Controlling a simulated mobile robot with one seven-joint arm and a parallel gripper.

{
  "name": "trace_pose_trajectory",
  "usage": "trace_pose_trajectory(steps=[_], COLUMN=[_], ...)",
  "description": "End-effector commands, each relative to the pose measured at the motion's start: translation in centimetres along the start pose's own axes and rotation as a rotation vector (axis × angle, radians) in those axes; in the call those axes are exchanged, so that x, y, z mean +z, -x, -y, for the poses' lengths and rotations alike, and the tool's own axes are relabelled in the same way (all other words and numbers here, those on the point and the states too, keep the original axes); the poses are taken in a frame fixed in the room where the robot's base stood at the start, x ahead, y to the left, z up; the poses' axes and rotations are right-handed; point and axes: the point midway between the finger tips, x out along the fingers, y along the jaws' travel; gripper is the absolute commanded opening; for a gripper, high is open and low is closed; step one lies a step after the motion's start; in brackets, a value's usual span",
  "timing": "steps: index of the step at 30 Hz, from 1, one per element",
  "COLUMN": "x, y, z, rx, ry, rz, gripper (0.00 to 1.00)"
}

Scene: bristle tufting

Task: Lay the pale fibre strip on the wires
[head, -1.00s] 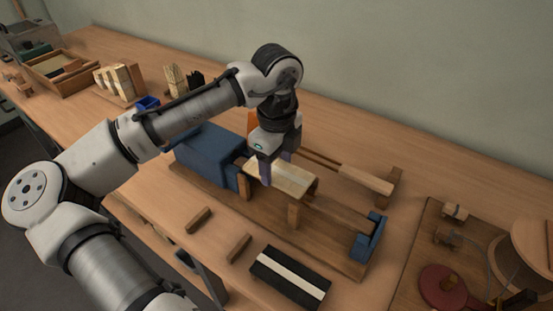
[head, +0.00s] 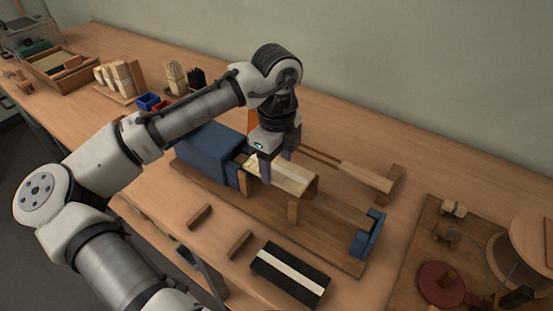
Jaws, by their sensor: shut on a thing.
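My gripper (head: 275,168) points down over a pale wooden block (head: 305,184) on the long wooden fixture. It is shut on a whitish strip (head: 290,174), which looks like the pale fibre strip and lies low along the block's top. The fingers hide part of the strip. I cannot make out the wires under it, nor whether the strip touches them. Another pale strip (head: 290,269) shows along the top of a black block (head: 312,293) at the front.
The fixture (head: 330,250) has a blue housing (head: 208,152) at left and a blue end piece (head: 368,235) at right. A wooden handle (head: 366,178) lies behind. Two small wooden blocks lie in front. A board with a red disc (head: 441,284) is at right.

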Motion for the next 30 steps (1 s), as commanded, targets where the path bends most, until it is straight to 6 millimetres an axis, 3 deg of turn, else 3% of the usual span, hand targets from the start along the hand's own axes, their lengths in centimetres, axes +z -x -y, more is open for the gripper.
trace_pose_trajectory(steps=[30], x=[0.0], y=[-1.5], z=[0.0], rx=[0.0], ry=[0.0], rz=[0.001], gripper=[0.35])
